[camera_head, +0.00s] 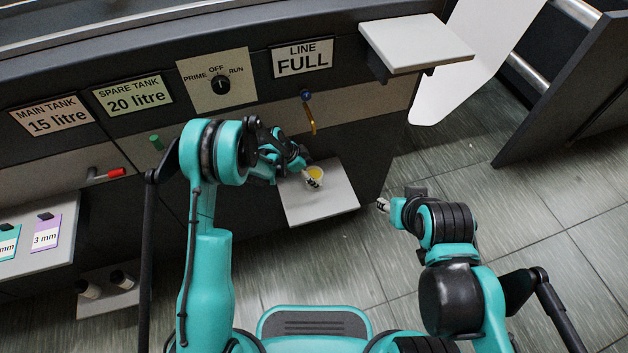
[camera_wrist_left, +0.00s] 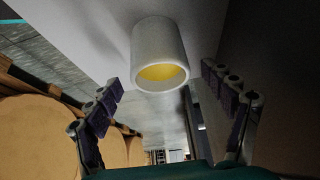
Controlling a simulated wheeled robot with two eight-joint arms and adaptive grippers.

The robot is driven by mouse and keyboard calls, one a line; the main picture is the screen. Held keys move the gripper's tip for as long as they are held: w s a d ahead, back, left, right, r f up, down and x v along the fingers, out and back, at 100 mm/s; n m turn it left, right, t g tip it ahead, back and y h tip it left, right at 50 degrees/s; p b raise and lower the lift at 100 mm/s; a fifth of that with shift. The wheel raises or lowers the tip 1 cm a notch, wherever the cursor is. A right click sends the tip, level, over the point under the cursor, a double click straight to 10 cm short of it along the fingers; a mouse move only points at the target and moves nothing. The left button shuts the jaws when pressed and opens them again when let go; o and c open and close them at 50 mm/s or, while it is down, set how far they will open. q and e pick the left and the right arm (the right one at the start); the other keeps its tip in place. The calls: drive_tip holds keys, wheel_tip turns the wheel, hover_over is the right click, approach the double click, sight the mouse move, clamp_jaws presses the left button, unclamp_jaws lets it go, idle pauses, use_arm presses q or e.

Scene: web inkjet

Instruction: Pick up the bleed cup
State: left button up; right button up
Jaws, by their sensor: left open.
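The bleed cup (camera_head: 317,171) is a small white cup with yellow inside. It stands on a pale shelf (camera_head: 335,204) on the dark machine's front, below the blue-and-yellow valve. My left gripper (camera_head: 304,173) is at the cup's left side and partly covers it. In the left wrist view the cup (camera_wrist_left: 157,45) lies ahead, between the spread fingers of the open left gripper (camera_wrist_left: 168,108), with space on both sides. My right gripper (camera_head: 385,204) is right of the shelf, away from the cup; its fingers are too small to read.
The valve (camera_head: 309,112) hangs above the shelf under the LINE FULL sign (camera_head: 302,59). A PRIME/OFF/RUN knob (camera_head: 220,85) is to its left. A red-handled lever (camera_head: 107,174) sits at far left. A higher white shelf (camera_head: 416,42) juts out at upper right.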

sight(319, 177)
use_arm(q)
drive_tip(key=b+x, duration=0.2)
drive_tip(key=x, duration=0.3)
drive_tip(key=shift+f, duration=0.2)
drive_tip(key=shift+a+r, duration=0.1)
drive_tip(key=c, duration=1.5)
